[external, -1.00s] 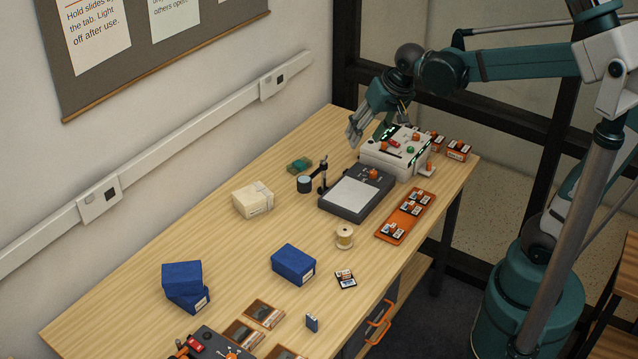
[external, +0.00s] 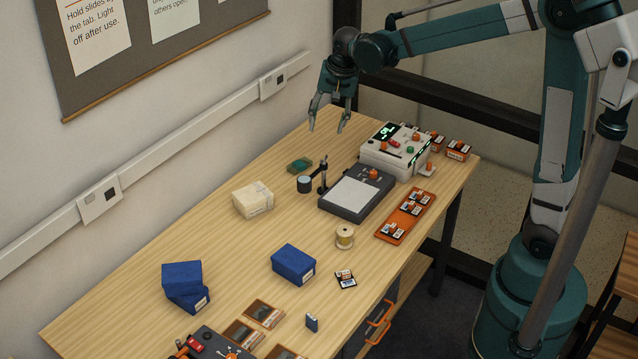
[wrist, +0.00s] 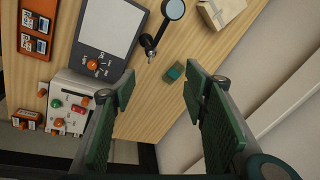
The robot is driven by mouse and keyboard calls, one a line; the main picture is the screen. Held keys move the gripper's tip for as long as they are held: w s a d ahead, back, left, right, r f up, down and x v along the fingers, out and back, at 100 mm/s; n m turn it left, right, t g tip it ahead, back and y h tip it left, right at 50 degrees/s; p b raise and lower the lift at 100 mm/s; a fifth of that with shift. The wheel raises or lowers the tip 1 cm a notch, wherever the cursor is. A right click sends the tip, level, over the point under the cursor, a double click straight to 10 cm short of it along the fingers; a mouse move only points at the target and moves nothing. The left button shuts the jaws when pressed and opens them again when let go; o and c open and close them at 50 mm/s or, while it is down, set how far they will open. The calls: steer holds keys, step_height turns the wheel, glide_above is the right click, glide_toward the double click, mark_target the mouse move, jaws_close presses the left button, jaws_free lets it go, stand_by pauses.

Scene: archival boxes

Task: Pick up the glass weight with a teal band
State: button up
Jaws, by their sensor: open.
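A small teal block-like piece (external: 300,165) lies on the far part of the bench near the wall; it also shows in the wrist view (wrist: 176,72). It appears to be the glass weight, but its band cannot be made out separately. My gripper (external: 326,130) is open and empty, above the bench and a little up and right of the piece in the external view. In the wrist view my gripper (wrist: 161,84) has its fingers wide apart, with the teal piece seen between them, closer to the right finger.
A magnifier on a stand (external: 305,184) and a grey light pad (external: 352,194) stand close by. A white control box (external: 394,150) is right of my gripper. A cream box (external: 253,199) and blue boxes (external: 293,264) sit further forward.

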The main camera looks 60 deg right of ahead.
steer(key=w+d+f+m+g+p, duration=0.1)
steer(key=w+d+f+m, duration=0.2)
steer(key=w+f, duration=0.5)
steer(key=m+g+p, duration=0.2)
steer(key=m, duration=0.2)
glide_toward(299, 163)
steer(key=shift+s+d, duration=0.1)
steer(key=shift+s, duration=0.2)
steer(key=shift+w+d+f+m, duration=0.1)
steer(key=shift+w+f+m, duration=0.1)
steer(key=shift+f+m, duration=0.25)
steer(key=shift+f, duration=0.1)
steer(key=shift+f+b, duration=0.4)
steer(key=shift+f, duration=0.8)
steer(key=shift+f, duration=0.1)
steer(key=shift+s+f+b, duration=0.1)
steer(key=shift+f+b, duration=0.3)
steer(key=shift+f, duration=2.1)
